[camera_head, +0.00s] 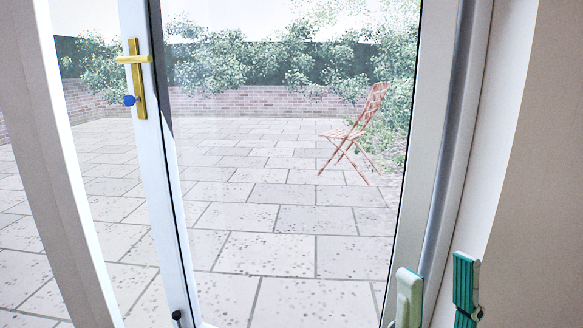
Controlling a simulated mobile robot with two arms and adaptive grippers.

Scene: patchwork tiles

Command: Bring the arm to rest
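My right gripper (437,266) is at the bottom right of the head view, cut off by the lower edge. Its two green fingers stand upright and apart, with a clear gap and nothing seen between them. It is in front of the right side of the white door frame; I cannot tell whether it touches. My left gripper is not in view.
A white-framed glass door (167,170) has a yellow handle (137,79) with a blue knob (129,100). Beyond lie a paved patio (265,255), a red folding chair (354,134), a brick wall and hedges. A pale wall (545,170) stands at right.

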